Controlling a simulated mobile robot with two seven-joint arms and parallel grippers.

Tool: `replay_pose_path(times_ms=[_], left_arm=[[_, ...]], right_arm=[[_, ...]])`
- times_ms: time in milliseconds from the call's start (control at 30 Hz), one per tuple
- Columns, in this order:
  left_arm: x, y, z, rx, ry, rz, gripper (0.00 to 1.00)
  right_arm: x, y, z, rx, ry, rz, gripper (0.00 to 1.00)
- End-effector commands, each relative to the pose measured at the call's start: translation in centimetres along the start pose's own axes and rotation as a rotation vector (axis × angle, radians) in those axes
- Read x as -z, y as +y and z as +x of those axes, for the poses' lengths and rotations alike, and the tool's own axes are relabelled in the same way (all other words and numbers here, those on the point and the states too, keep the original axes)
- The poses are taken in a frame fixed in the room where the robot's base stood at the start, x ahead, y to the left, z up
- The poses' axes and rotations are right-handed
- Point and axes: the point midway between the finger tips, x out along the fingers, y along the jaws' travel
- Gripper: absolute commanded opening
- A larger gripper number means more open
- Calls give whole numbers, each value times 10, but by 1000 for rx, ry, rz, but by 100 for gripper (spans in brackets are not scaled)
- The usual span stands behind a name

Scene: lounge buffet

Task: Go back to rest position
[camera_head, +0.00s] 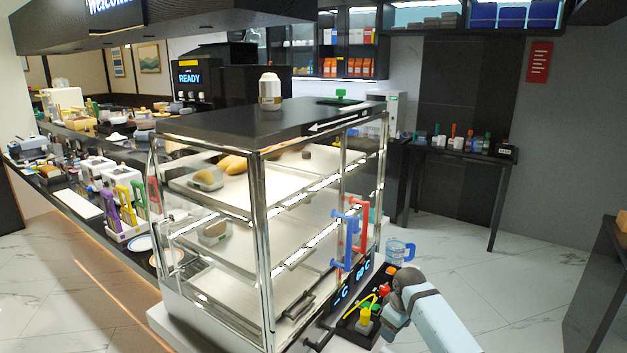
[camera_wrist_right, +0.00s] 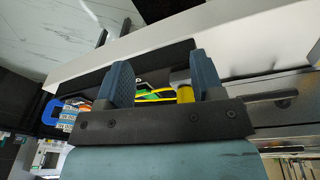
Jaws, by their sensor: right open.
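My right arm comes in from the lower right of the head view, and its wrist end is beside a black tray (camera_head: 347,330) of small items at the display case's right side. In the right wrist view my right gripper (camera_wrist_right: 163,75) is open, with its two blue-grey fingers apart. A yellow item (camera_wrist_right: 185,94) shows beyond the fingers, near the right one. I cannot see anything held between the fingers. My left gripper is not in view.
A glass display case (camera_head: 262,220) with shelves, bread and blue and red handles (camera_head: 360,225) stands close by my right arm. A blue-handled clear jug (camera_head: 400,252) is behind the tray. A dark table (camera_head: 460,150) with bottles stands at the back. The floor at right (camera_head: 530,270) is clear.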

Motion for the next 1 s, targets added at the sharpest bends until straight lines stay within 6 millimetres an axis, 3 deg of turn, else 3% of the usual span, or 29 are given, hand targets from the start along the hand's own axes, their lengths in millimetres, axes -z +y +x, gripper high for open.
replay_pose_path(times_ms=[200,333,467,667,800,1000], left_arm=[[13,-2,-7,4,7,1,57],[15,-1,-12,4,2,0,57],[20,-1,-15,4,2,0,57],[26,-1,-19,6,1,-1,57],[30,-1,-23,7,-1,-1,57],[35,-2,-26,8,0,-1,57]], right_arm=[[-56,-62,68,-46,145,70,61],[-96,-103,92,-75,253,127,61],[-139,-146,103,-100,362,187,61],[-208,-208,90,-132,527,281,61],[-254,-247,62,-152,643,344,61],[-299,-284,18,-171,769,406,61]])
